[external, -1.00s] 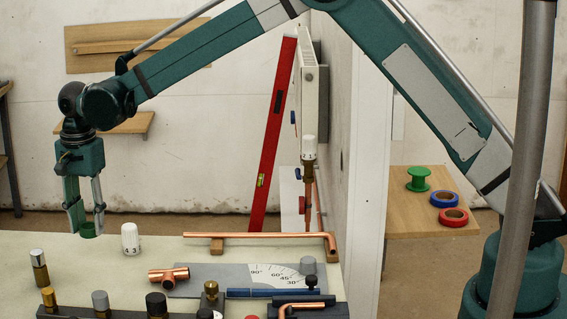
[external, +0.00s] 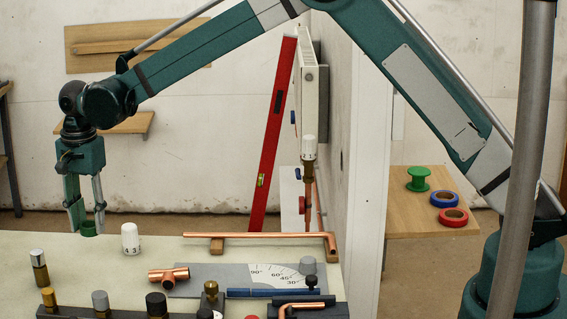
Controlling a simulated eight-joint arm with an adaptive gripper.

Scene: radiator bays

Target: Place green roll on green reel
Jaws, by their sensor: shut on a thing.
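The green roll (external: 88,228) is a small ring at the left end of the workbench. My gripper (external: 85,222) points straight down there, its two fingers closed on the roll, one on each side. The roll is at or just above the bench top; I cannot tell whether it touches. The green reel (external: 418,179) stands upright and empty on a wooden shelf at the right, beyond the white partition, far from my gripper.
The white partition (external: 368,150) with a radiator (external: 309,95) stands between bench and shelf. A white valve head (external: 131,238) stands near my gripper.

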